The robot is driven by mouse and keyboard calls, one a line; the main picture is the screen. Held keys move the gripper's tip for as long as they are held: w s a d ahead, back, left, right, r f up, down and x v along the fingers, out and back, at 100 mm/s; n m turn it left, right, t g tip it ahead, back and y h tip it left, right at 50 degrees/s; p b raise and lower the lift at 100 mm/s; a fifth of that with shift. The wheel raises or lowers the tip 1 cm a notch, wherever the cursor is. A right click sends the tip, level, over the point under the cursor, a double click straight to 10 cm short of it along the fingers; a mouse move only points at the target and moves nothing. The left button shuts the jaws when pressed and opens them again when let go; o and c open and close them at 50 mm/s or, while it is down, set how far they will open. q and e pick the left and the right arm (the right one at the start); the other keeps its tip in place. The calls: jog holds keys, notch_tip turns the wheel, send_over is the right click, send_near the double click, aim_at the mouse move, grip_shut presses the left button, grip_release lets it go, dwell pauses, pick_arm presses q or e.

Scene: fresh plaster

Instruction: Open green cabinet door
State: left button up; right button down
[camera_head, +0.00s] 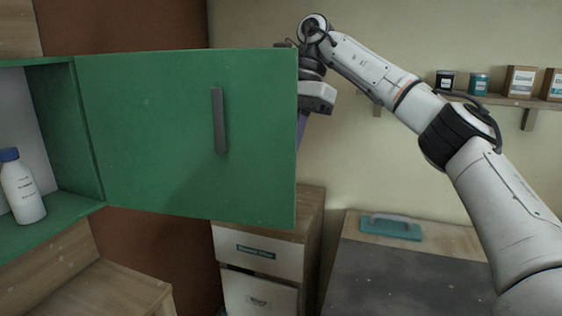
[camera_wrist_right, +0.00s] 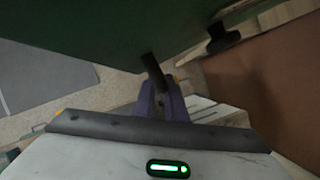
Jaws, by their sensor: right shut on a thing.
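The green cabinet door (camera_head: 150,130) stands swung open, its hinge side by the open cabinet (camera_head: 70,140) at left. A dark bar handle (camera_head: 220,120) is on the face turned to me. My right gripper (camera_wrist_right: 163,98) is behind the door's free right edge, its fingers mostly hidden by the door in the head view. In the wrist view its purple fingers are shut on a dark bar (camera_wrist_right: 152,66) next to the door's green underside (camera_wrist_right: 90,30). Whether this bar is a handle on the far face I cannot fully tell. My left gripper is not in view.
A white bottle with blue cap (camera_head: 22,190) stands inside the cabinet. Drawers (camera_head: 262,250) stand below the door. A teal trowel (camera_head: 390,228) lies on a bench at right. A wall shelf (camera_head: 510,100) holds tins and boxes.

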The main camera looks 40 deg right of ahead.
jog(key=shift+w+d, duration=0.45)
jog(key=shift+w, duration=0.05)
jog(key=c, duration=1.8)
grip_release()
